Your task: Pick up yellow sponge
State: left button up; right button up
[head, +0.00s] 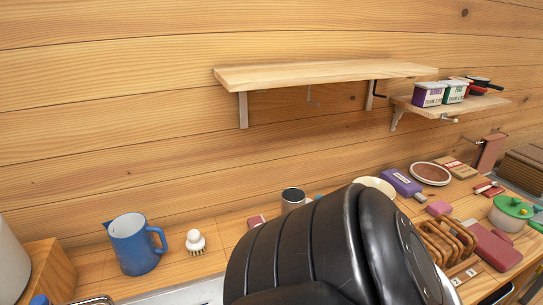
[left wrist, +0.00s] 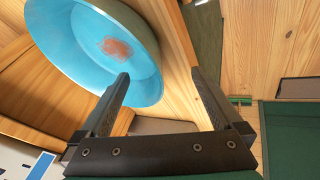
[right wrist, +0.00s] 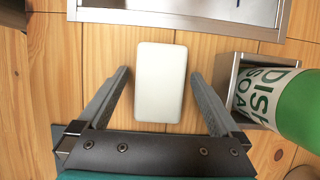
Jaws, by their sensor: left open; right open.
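No clearly yellow sponge shows in any view. In the right wrist view a pale, off-white rounded block (right wrist: 160,95), possibly the sponge, lies on a wooden plank surface. My right gripper (right wrist: 160,72) is open, with one finger on each side of the block and a visible gap on both sides. Whether the fingers are down at its height I cannot tell. My left gripper (left wrist: 160,75) is open and holds nothing; a blue round basin (left wrist: 90,50) shows behind its left finger. Neither gripper's fingers show in the head view, where my dark arm covers the lower middle.
A green-and-white dish soap bottle (right wrist: 285,105) stands in a metal holder (right wrist: 240,70) right of the right gripper. A metal-edged tray or sink (right wrist: 180,12) lies beyond the block. On the counter are a blue pitcher (head: 135,245), a brush (head: 195,243) and a green-lidded pot (head: 510,215).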

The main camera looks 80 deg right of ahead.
jog(key=c, duration=1.5)
jog(key=shift+r, duration=0.45)
notch_tip(320, 180, up, 3)
jog(key=shift+r, duration=0.1)
jog(key=s+d, duration=0.3)
jog(key=s, duration=0.2)
jog(key=s+d, duration=0.7)
jog(key=s, duration=0.2)
jog(key=shift+s+d, duration=0.3)
jog(key=o, duration=1)
jog(key=shift+c, duration=0.2)
jog(key=c, duration=0.7)
